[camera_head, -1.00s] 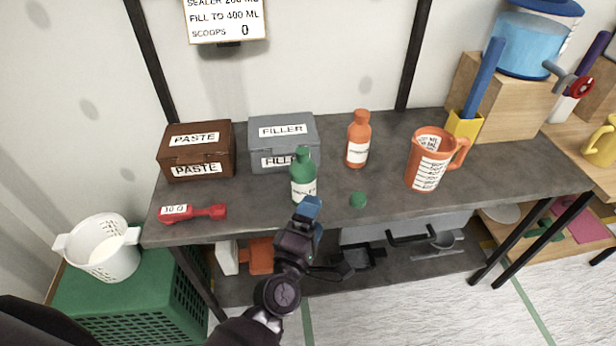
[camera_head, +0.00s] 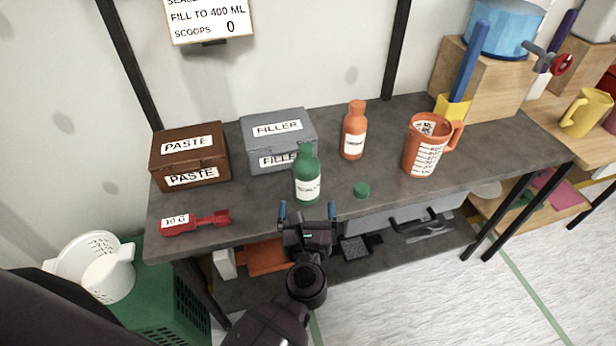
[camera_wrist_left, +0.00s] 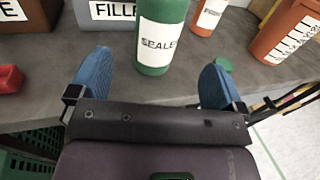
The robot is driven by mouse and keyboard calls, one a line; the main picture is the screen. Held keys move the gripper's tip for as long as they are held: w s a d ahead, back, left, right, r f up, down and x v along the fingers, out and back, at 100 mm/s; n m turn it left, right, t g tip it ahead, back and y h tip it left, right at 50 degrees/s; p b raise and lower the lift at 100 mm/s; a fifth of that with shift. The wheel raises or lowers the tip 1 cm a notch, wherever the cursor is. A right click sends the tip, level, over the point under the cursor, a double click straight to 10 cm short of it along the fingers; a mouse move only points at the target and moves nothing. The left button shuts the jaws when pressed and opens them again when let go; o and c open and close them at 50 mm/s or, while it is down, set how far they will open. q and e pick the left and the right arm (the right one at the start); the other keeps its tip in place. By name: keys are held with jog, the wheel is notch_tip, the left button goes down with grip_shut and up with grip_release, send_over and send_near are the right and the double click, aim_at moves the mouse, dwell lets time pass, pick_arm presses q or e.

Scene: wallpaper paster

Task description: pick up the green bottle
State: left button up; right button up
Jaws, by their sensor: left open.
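The green bottle (camera_head: 307,177) stands upright on the grey table, with a white label. It has no cap on its top that I can make out. My left gripper (camera_head: 307,212) is open and empty, just in front of the bottle at the table's front edge. In the left wrist view the bottle (camera_wrist_left: 158,38) stands beyond and between the two blue fingertips of my left gripper (camera_wrist_left: 155,80), apart from them. Its upper part is cut off there. My right gripper is not in view.
A green cap (camera_head: 361,190) lies right of the bottle. The grey filler box (camera_head: 278,142) stands close behind it. An orange bottle (camera_head: 354,130) and orange jug (camera_head: 426,146) stand to the right. A brown paste box (camera_head: 190,158) and red scoop (camera_head: 195,222) are left.

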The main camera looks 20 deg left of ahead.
aim_at(307, 175)
pick_arm(q)
jog(key=x, duration=1)
jog(key=shift+w+a+p, duration=0.2)
jog(key=shift+w+p, duration=0.05)
jog(key=shift+p, duration=0.1)
jog(key=c, duration=1.3)
